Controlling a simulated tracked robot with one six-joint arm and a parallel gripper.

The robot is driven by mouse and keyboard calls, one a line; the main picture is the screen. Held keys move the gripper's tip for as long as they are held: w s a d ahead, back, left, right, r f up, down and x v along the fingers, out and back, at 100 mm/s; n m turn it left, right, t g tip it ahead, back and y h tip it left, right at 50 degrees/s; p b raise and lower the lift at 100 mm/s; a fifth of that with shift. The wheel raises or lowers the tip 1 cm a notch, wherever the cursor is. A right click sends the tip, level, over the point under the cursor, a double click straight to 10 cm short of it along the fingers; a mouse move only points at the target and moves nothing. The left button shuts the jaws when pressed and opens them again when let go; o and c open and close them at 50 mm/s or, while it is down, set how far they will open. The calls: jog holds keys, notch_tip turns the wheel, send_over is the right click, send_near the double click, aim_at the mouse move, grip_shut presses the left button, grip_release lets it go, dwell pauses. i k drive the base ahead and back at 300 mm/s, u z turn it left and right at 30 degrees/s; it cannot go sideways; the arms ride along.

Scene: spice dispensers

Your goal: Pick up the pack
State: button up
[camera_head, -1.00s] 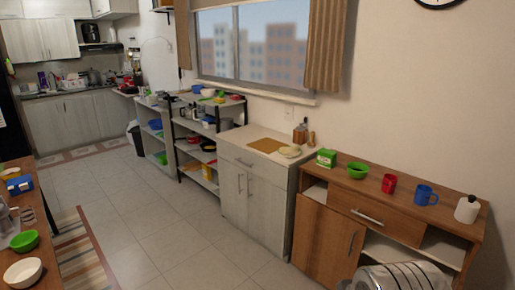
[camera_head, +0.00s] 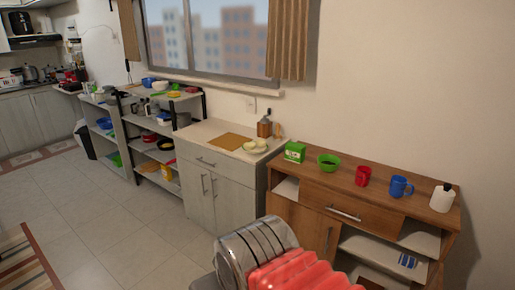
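The pack appears to be a small green and white box (camera_head: 294,152). It stands upright at the left end of the wooden sideboard top (camera_head: 335,187), left of a green bowl (camera_head: 329,162). Its front and top show clearly and nothing covers it. My gripper's fingertips are not in view, so I see no contact with the box.
On the sideboard, a red mug (camera_head: 363,176), a blue mug (camera_head: 400,187) and a white bottle (camera_head: 442,198) stand right of the bowl. A pale cabinet (camera_head: 215,195) with a cutting board (camera_head: 231,142) adjoins on the left.

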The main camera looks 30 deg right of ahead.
aim_at(295, 152)
jog(key=u, duration=0.15)
jog(key=i, duration=2.2)
jog(key=z, duration=0.7)
jog(key=i, duration=0.6)
jog(key=z, duration=0.85)
jog(key=i, duration=0.55)
jog(key=z, duration=0.3)
